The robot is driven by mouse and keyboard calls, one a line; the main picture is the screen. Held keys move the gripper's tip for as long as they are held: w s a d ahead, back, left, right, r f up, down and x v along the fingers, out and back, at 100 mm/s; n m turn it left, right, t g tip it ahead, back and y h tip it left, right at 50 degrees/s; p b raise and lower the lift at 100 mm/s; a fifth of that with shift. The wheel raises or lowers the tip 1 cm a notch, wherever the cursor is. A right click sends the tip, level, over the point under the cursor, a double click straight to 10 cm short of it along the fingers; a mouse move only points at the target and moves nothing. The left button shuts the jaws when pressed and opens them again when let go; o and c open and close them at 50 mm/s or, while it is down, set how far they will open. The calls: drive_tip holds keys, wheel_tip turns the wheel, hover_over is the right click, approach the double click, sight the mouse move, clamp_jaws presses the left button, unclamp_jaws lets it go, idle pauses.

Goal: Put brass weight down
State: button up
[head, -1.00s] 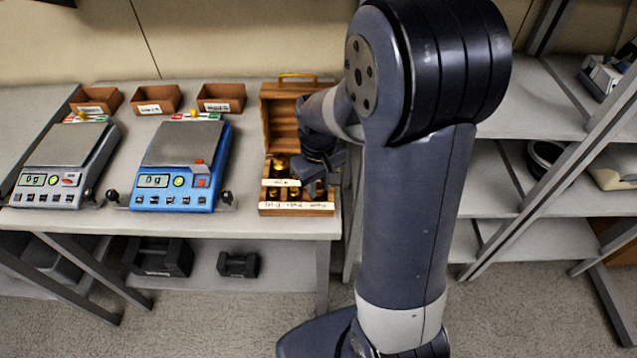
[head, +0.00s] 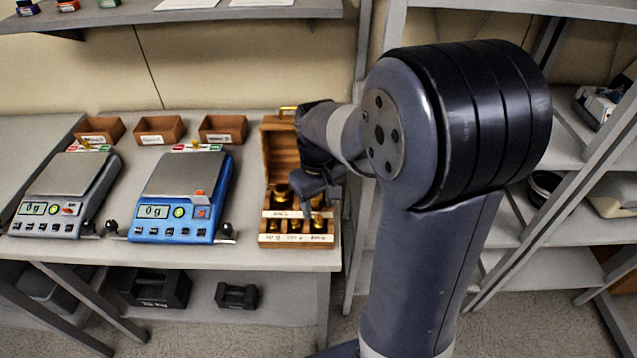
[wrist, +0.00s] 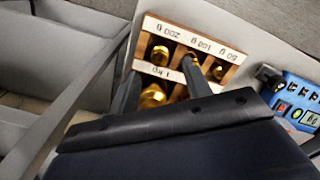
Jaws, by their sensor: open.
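My gripper (wrist: 160,72) is open over the wooden weight box, its two fingers apart. In the head view, my gripper (head: 311,196) is over the right half of the box (head: 296,241). A brass weight (wrist: 152,97) shows between the fingers in the wrist view, in the compartment labelled 1 kg. I cannot tell whether a finger touches it. More brass weights sit in the labelled row beyond, one by the 200 g label (wrist: 160,56). In the head view a large brass weight (head: 281,194) stands in the back left compartment. The right finger and gripper body hide part of the box.
A blue scale (head: 180,200) and a grey scale (head: 70,185), both reading 0 g, stand left of the box. Three small wooden trays (head: 160,129) stand behind. The box's raised lid (head: 279,150) is close to my wrist. A shelf rack (head: 545,225) stands right.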

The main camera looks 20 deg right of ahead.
sight(319, 218)
wheel_tip(319, 218, up, 7)
idle(0.3)
idle(1.3)
